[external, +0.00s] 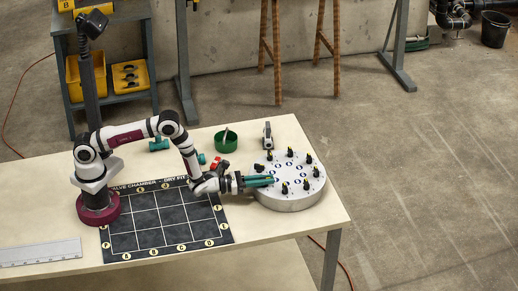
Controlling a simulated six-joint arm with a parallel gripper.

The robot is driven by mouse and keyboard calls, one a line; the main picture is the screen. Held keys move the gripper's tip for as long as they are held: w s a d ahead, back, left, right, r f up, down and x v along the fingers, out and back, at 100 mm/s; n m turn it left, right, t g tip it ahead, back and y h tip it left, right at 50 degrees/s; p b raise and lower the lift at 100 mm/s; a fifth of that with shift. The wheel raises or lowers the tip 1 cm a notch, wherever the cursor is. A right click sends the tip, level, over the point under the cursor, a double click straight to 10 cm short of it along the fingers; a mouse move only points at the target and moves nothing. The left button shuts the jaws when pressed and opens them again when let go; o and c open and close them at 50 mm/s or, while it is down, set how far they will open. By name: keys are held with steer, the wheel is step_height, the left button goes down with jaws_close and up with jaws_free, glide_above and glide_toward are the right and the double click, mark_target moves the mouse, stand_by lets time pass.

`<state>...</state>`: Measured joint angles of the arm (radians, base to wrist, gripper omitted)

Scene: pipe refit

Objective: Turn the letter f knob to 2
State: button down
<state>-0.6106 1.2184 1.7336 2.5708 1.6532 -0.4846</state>
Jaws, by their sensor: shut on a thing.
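A round grey-white disc (290,203) sits at the right end of the table. Several black knobs with yellow marks stand in a ring on its top, such as a knob at the front (284,188) and a knob at the right (316,171). Blue-and-white round marks lie inside the ring. The letters and numbers are too small to read, so I cannot tell which knob is f. My gripper (272,180), with green fingers, reaches level over the disc's left edge. It is shut on a knob there, which its fingers mostly hide.
A black gridded mat (158,222) lies left of the disc. A green bowl (226,146), a small upright black-and-white item (267,135), teal pipe pieces (158,144) and a red part (216,163) stand behind my arm. A ruler (40,252) lies front left.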

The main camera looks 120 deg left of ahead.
steer(key=shift+m+t+h, duration=0.7)
steer(key=shift+m+h, duration=0.1)
steer(key=shift+h, duration=0.3)
steer(key=c, duration=0.9)
jaws_free()
